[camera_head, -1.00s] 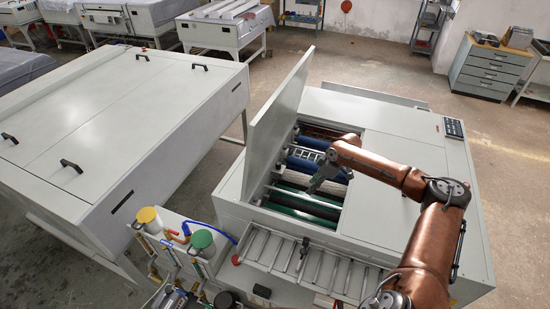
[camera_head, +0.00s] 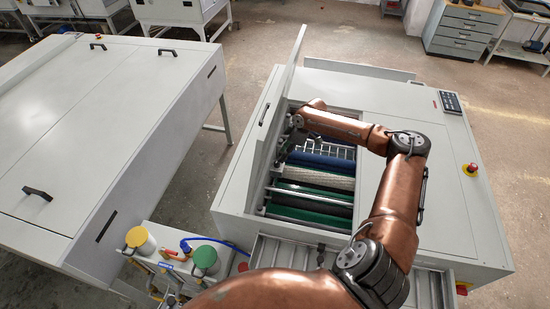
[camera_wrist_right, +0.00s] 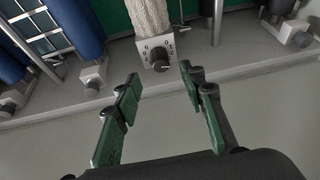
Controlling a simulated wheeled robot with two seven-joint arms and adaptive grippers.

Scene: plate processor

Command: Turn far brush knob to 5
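A dark round knob (camera_wrist_right: 159,59) sits on a pale dial plate at the end of a whitish brush roller (camera_wrist_right: 150,16). My right gripper (camera_wrist_right: 160,82) is open, with a green-padded finger on each side below the knob in the right wrist view. The fingers look apart from it. In the head view my right gripper (camera_head: 284,140) is inside the machine opening, by the raised lid, partly hidden by my arm. The whitish roller (camera_head: 318,178) shows there too; its knob is hidden. My left gripper is not in view.
The raised lid (camera_head: 284,90) stands at the left of the opening. Blue and green rollers lie beside the whitish one. Other end blocks with knobs (camera_wrist_right: 92,88) (camera_wrist_right: 301,39) flank the dial. A bare grey wall (camera_wrist_right: 240,110) lies below it.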

